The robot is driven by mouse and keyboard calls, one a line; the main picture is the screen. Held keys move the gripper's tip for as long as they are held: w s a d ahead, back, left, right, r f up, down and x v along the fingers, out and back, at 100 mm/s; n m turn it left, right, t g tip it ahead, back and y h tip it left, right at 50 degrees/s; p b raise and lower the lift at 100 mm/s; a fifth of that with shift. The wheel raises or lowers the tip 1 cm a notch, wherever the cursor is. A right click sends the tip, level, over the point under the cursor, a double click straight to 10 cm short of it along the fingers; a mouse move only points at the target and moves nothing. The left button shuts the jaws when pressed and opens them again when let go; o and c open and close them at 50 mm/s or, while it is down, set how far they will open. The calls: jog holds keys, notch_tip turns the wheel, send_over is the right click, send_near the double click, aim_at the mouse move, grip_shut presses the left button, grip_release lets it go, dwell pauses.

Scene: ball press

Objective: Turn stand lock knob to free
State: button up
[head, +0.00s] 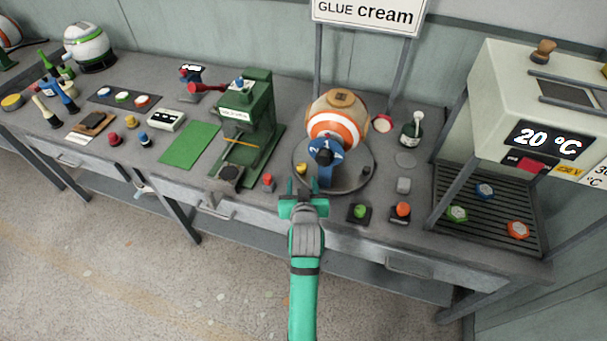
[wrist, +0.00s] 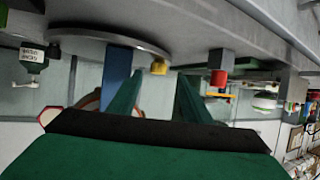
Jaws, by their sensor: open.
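A ball with orange and white bands and a tan top (head: 335,122) sits on the round grey stand (head: 350,183). A blue upright (head: 325,172) with a blue piece marked 1 is in front of the ball. A small yellow knob (head: 301,169) is on the stand's plate, left of the upright. I take it for the lock knob; its lock setting cannot be read. My gripper (head: 303,187) is open and empty, just in front of the stand. In the upside-down wrist view, the yellow knob (wrist: 159,67) shows between and beyond the fingertips, apparently apart from them.
A red-topped block (head: 267,182) stands left of my gripper. Green (head: 360,211) and orange (head: 402,209) buttons are to its right. A green press (head: 250,125) stands left of the stand. A white machine (head: 540,110) reading 20 °C is at right.

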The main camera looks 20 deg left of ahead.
aim_at(301, 168)
jog(key=shift+s+a+f+m+h, duration=0.1)
jog(key=shift+a+f+m+h, duration=0.15)
jog(key=shift+a+h, duration=0.15)
jog(key=shift+a+f+m+h, duration=0.1)
jog(key=shift+a+m+h, duration=0.2)
jog(key=shift+a, duration=0.15)
jog(key=shift+s+a+m+h, duration=0.1)
jog(key=shift+a+m+h, duration=0.2)
jog(key=shift+m+h, duration=0.2)
jog(key=shift+s+a+r+m+t+h, duration=0.3)
jog(key=shift+a+r+m+h, duration=0.15)
jog(key=shift+m+h, duration=0.3)
jog(key=shift+s+a+r+m+h, duration=0.15)
jog(key=shift+r+m+h, duration=0.4)
jog(key=shift+h, duration=0.1)
jog(key=x, duration=1)
jog(key=shift+w, duration=0.4)
jog(key=shift+c, duration=0.4)
jog(key=c, duration=1)
